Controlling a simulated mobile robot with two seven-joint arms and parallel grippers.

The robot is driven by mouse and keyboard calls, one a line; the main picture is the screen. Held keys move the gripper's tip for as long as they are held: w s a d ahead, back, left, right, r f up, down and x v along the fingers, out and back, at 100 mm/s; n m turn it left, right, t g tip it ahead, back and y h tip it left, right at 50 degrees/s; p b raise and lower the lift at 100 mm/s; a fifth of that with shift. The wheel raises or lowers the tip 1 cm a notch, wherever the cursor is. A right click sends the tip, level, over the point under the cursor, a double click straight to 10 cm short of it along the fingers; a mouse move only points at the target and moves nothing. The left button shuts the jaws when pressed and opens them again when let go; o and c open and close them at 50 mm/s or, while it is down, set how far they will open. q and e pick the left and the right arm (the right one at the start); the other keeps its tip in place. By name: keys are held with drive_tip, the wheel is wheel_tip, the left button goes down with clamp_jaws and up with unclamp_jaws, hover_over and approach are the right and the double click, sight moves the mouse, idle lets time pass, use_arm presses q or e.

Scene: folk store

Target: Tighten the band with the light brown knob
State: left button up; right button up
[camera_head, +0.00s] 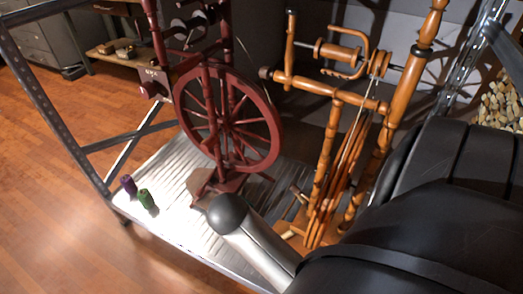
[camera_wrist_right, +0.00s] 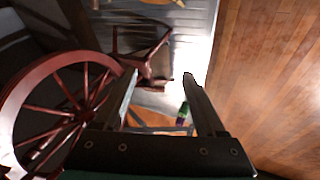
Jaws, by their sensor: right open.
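In the head view, a light brown wooden spinning wheel (camera_head: 326,170) stands on the metal shelf, its wheel nearly edge-on. A rounded brown knob (camera_head: 265,72) sits at the left end of its slanting crossbar. A thin band (camera_head: 352,128) seems to run from the pulley near the flyer (camera_head: 340,54) down to the wheel; I cannot tell how taut it is. My right gripper (camera_wrist_right: 160,78) shows only in the right wrist view, fingers apart with nothing gripped. A dark red spinning wheel (camera_wrist_right: 50,105) is left of its fingers. The knob is not identifiable there. My left gripper is not in view.
The dark red spinning wheel (camera_head: 270,128) stands left of the brown one. A purple spool (camera_head: 128,186) and a green spool (camera_head: 146,199) stand on the metal shelf (camera_head: 180,226) near its left edge. A metal frame post (camera_head: 55,100) rises at left. Open wooden floor lies left.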

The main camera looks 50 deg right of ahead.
drive_tip(key=w+d+r+m+g+h, duration=0.1)
drive_tip(key=w+d+r+m+h, duration=0.15)
drive_tip(key=w+d+r, duration=0.4)
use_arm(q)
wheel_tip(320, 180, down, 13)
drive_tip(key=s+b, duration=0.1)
use_arm(e)
drive_tip(key=g+h, duration=0.5)
drive_tip(key=g, duration=0.1)
approach(260, 71)
drive_tip(key=shift+n, duration=0.35)
drive_tip(key=b+x, duration=0.5)
drive_tip(key=x, duration=0.3)
drive_tip(key=shift+s, duration=0.1)
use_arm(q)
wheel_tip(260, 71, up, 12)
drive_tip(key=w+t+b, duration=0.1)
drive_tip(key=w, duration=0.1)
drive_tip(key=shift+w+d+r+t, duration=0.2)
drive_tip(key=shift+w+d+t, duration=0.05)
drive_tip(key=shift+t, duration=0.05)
use_arm(e)
drive_tip(key=shift+x, duration=1.15)
clamp_jaws()
